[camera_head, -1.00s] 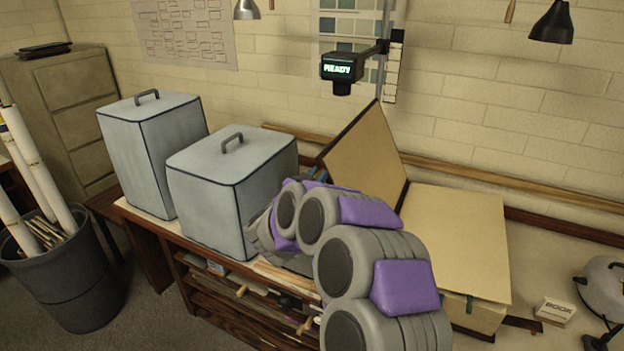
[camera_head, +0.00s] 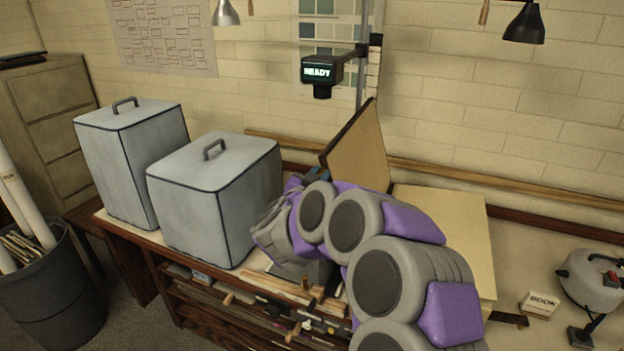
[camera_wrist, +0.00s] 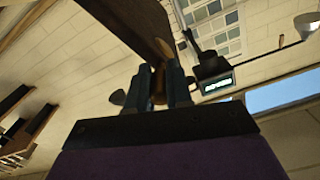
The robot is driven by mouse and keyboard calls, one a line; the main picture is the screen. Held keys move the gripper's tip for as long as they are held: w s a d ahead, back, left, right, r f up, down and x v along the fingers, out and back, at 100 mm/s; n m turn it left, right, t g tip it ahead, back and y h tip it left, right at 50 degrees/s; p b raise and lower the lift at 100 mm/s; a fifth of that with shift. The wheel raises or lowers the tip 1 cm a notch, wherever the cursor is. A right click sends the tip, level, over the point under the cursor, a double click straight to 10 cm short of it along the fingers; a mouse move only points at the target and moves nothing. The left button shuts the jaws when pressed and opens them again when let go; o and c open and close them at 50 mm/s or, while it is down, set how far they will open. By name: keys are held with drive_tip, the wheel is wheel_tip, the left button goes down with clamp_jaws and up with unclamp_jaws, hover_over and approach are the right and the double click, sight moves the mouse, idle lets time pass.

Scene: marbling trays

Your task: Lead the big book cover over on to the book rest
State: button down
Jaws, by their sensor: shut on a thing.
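The big book cover (camera_head: 358,152) stands raised and tilted at the left side of the big book, its tan face showing and its edge dark. The book's tan page block (camera_head: 455,215) lies flat to the right, partly behind my arm. My gripper (camera_head: 318,176) is at the cover's lower left edge, mostly hidden behind my arm links. I cannot clearly make out the book rest; the area left of the book is largely behind my arm.
Two grey lidded boxes (camera_head: 215,200) stand on the bench left of my arm. A lamp-like device with a READY display (camera_head: 318,72) hangs above the cover. A small BOOK sign (camera_head: 539,303) and a grey rounded device (camera_head: 592,280) stand at the right.

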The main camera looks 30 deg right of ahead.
drive_tip(key=shift+s+d+r+m, duration=0.2)
drive_tip(key=shift+s+d+r, duration=0.05)
drive_tip(key=shift+s+d, duration=0.25)
drive_tip(key=shift+s+d+r+m, duration=0.25)
drive_tip(key=shift+s+d, duration=0.1)
drive_tip(key=shift+s, duration=0.2)
drive_tip(key=c, duration=1)
unclamp_jaws()
drive_tip(key=shift+c, duration=0.2)
drive_tip(key=shift+s+a, duration=0.1)
drive_tip(key=b+v, duration=0.1)
drive_tip(key=v, duration=1.6)
drive_tip(key=shift+b, duration=0.35)
drive_tip(key=shift+f, duration=0.15)
